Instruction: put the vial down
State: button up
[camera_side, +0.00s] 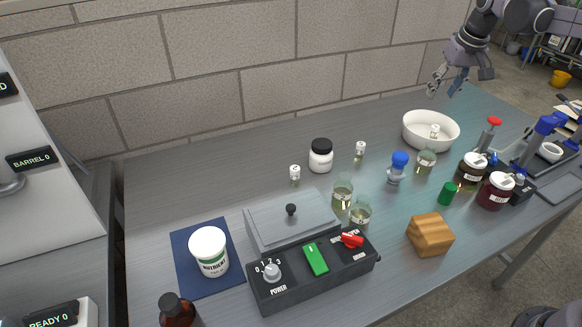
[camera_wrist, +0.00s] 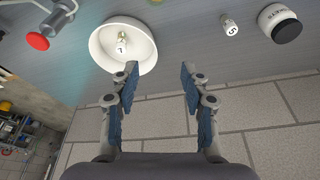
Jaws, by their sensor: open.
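My gripper (camera_side: 444,87) is open and empty, raised above the far right part of the bench near the white bowl (camera_side: 408,131). In the wrist view my gripper (camera_wrist: 158,72) has its two fingers well apart, with the bowl (camera_wrist: 97,50) beyond the left finger. One small vial (camera_side: 435,131) is inside the bowl; in the wrist view this vial (camera_wrist: 122,48) bears a mark like a 7. A second vial (camera_side: 360,150) stands on the bench; a vial marked 5 (camera_wrist: 229,27) shows in the wrist view. A third vial (camera_side: 295,174) stands further left.
A white jar with a black lid (camera_side: 320,158) stands between two vials. Glass beakers (camera_side: 342,192), a blue-topped item (camera_side: 397,168), dark jars (camera_side: 471,171) and a wooden block (camera_side: 430,236) crowd the middle and right. A control box (camera_side: 315,270) stands in front. The back strip by the wall is clear.

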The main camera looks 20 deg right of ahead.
jog(key=s+a+n+t, duration=0.2)
jog(key=s+a, duration=0.8)
jog(key=s, duration=0.1)
jog(key=s+a+f+t, duration=0.1)
jog(key=s+a+f, duration=0.2)
jog(key=s, duration=0.2)
jog(key=s+a+f+n+t+y, duration=0.1)
jog(key=s+a+f, duration=0.2)
jog(key=s, duration=0.3)
jog(key=shift+s+a+f, duration=0.2)
jog(key=shift+f, duration=0.4)
